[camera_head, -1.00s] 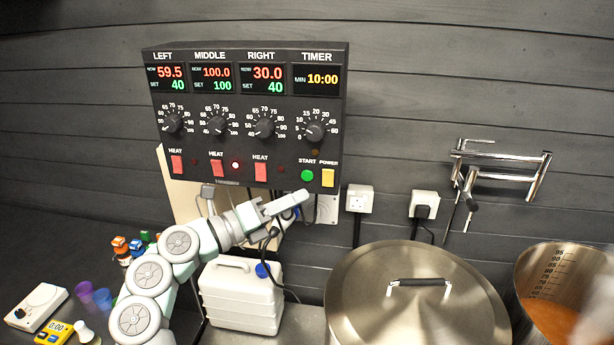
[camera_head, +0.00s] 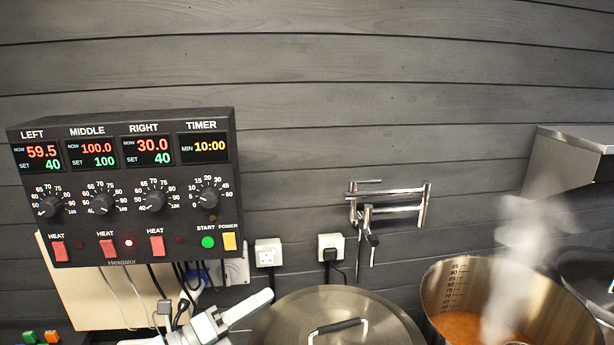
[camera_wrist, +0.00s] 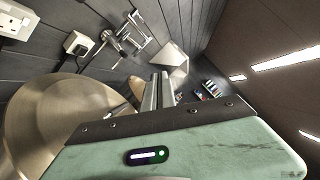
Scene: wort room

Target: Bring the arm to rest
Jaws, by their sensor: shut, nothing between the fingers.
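My gripper (camera_head: 250,308) is at the bottom of the head view, below the control panel (camera_head: 125,185) and left of the lidded pot (camera_head: 290,318). Its fingers are together with nothing between them, pointing up and to the right. In the wrist view the shut fingers (camera_wrist: 158,92) extend away from the green gripper housing (camera_wrist: 190,150). The rest of my arm is mostly below the head view's lower edge.
An open steel pot (camera_head: 570,325) with orange liquid steams at right. A folded wall tap (camera_head: 390,205) sits above the lid. Wall sockets (camera_head: 268,252) and hanging cables are near my gripper. A steel hood (camera_head: 570,165) is at upper right.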

